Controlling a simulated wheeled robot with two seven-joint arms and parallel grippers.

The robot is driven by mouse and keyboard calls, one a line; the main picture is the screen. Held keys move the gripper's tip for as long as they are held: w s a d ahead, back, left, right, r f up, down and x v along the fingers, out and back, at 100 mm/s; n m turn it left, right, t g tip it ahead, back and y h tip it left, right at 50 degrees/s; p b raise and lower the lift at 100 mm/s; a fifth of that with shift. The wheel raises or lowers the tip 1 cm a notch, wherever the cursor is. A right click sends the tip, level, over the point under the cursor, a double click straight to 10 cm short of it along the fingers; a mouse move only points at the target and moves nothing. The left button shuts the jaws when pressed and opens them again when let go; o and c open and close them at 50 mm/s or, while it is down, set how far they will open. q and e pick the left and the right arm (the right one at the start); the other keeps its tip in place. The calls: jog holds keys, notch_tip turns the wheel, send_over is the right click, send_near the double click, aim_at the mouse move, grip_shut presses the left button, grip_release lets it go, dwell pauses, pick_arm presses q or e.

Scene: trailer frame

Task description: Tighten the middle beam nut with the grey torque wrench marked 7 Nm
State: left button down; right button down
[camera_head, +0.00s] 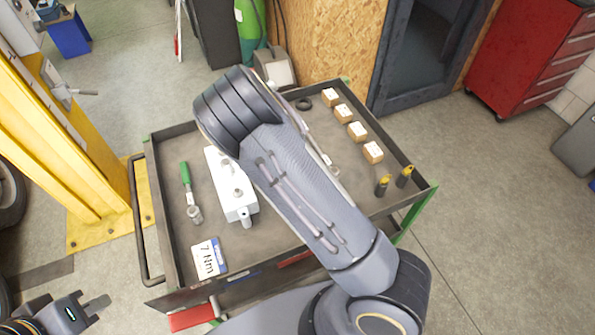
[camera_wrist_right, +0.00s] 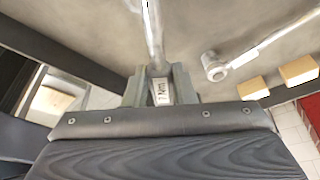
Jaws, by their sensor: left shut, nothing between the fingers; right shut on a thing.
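My right gripper (camera_wrist_right: 160,88) is shut on a grey torque wrench (camera_wrist_right: 154,35) in the right wrist view. Its white label (camera_wrist_right: 161,91) reads 7 Nm and shows between the fingers. In the head view my right arm crosses the cart and hides that gripper. The white beam (camera_head: 222,178) lies on the cart, partly behind the arm; a round nut-like fitting (camera_head: 238,192) shows on its top, and I cannot tell whether it is the middle nut. My left gripper (camera_head: 97,305) is shut and empty at the lower left, off the cart.
The cart tray (camera_head: 285,228) has raised rims. It also holds a green-handled tool (camera_head: 186,178), a 7 Nm card (camera_head: 209,258), several small wooden blocks (camera_head: 357,131) and two yellow-topped tools (camera_head: 382,185). Another wrench (camera_wrist_right: 215,68) lies close right of my right gripper. A yellow post (camera_head: 70,140) stands left.

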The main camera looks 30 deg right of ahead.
jog(key=shift+s+a+m+g+y+p, duration=0.35)
jog(key=shift+s+a+m, duration=0.55)
jog(key=shift+s+a, duration=0.35)
jog(key=shift+s+a+m+p, duration=0.25)
jog(key=shift+s+a+m, duration=0.2)
jog(key=shift+a, duration=0.25)
jog(key=shift+s+a+m+p, duration=0.2)
jog(key=shift+s+a+m, duration=0.25)
jog(key=shift+a, duration=0.25)
jog(key=shift+y, duration=0.25)
